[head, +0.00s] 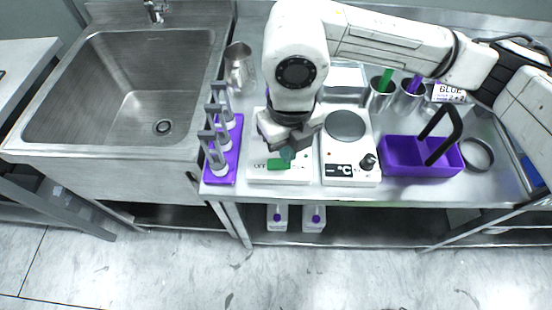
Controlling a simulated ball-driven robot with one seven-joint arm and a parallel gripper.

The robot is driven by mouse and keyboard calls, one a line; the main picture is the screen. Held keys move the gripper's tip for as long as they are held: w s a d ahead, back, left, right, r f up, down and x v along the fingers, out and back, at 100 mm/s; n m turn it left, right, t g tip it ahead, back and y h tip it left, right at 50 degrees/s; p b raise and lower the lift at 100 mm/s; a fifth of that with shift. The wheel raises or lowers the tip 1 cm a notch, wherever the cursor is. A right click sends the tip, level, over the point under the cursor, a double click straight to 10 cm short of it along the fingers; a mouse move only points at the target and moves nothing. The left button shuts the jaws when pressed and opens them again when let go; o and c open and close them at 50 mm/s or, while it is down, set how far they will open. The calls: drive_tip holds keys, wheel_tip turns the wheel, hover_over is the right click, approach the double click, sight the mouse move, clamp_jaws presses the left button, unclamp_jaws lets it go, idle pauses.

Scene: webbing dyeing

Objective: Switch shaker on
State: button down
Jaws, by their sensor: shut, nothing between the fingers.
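The shaker (262,176) is the white box at the front of the steel bench, left of the hotplate. Its front panel bears dark lettering that seems to start "OF" and a green switch (278,164). My gripper (288,153) is shut and empty, pointing down over the front of the shaker, right by the green switch. I cannot tell whether it touches the switch. My gripper and wrist hide most of the shaker's top and part of the lettering, so the switch's setting is unclear.
The hotplate (346,174) with a black knob (368,163) stands close on the right. Beyond it is a purple carrier (408,160) with a black handle. A purple rack (222,176) of grey-topped pieces stands close on the left. Metal cups (379,97) stand behind. A sink (130,90) lies far left.

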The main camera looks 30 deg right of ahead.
drive_tip(key=shift+f+b, duration=1.1)
drive_tip(key=shift+b, duration=0.05)
idle(0.8)
drive_tip(key=shift+r, duration=0.15)
drive_tip(key=shift+r+p, duration=1.6)
drive_tip(key=shift+r, duration=1.8)
drive_tip(key=shift+s, duration=0.1)
